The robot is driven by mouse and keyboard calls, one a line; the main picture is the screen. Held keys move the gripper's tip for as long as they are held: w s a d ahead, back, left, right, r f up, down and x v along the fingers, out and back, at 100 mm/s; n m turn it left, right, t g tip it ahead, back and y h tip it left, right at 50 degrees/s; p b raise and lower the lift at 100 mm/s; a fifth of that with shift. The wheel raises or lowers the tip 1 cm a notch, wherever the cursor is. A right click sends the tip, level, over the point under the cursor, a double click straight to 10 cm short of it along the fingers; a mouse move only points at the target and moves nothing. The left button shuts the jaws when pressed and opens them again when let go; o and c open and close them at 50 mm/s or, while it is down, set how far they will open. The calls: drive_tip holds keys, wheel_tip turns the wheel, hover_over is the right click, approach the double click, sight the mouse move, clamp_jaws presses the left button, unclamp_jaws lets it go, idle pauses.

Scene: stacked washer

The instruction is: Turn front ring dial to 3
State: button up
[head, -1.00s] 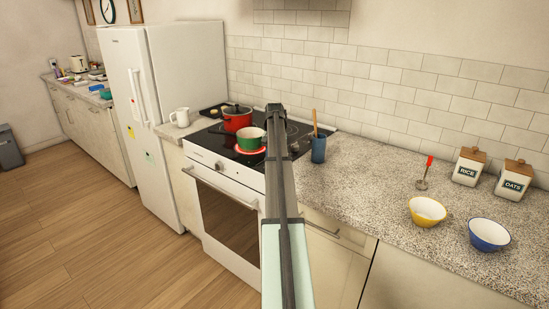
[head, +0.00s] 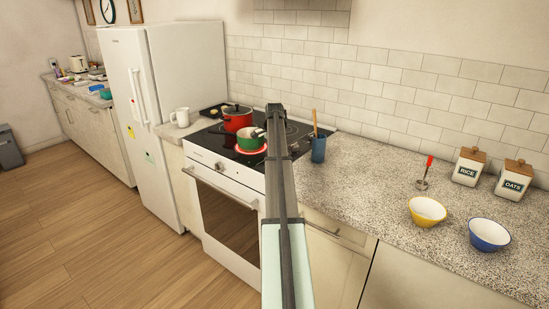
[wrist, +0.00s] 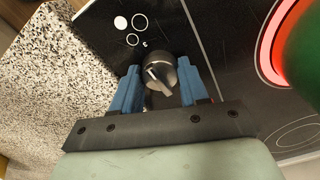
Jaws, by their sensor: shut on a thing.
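In the wrist view a dark round dial (wrist: 162,68) with a pale pointer stands on the black glass cooktop (wrist: 205,100), close to the counter edge. The two blue fingers of my gripper (wrist: 158,80) are on either side of the dial, shut on it. The pointer faces down and slightly right in that view. White ring marks (wrist: 134,30) are printed beside the dial; I cannot read any numbers. In the head view my arm covers the dial and the gripper. A burner glows red (head: 250,149) under a green pot (head: 246,141).
A red pot (head: 237,120) stands behind the green one. A blue utensil cup (head: 318,150) stands right of my arm. The speckled counter (head: 370,185) holds a yellow bowl (head: 427,211) and a blue bowl (head: 489,234) farther right.

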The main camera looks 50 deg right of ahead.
drive_tip(key=shift+m, duration=0.3)
idle(0.4)
drive_tip(key=o, duration=1.1)
drive_tip(key=shift+c, duration=0.2)
wheel_tip(320, 180, up, 14)
drive_tip(key=shift+f, duration=0.1)
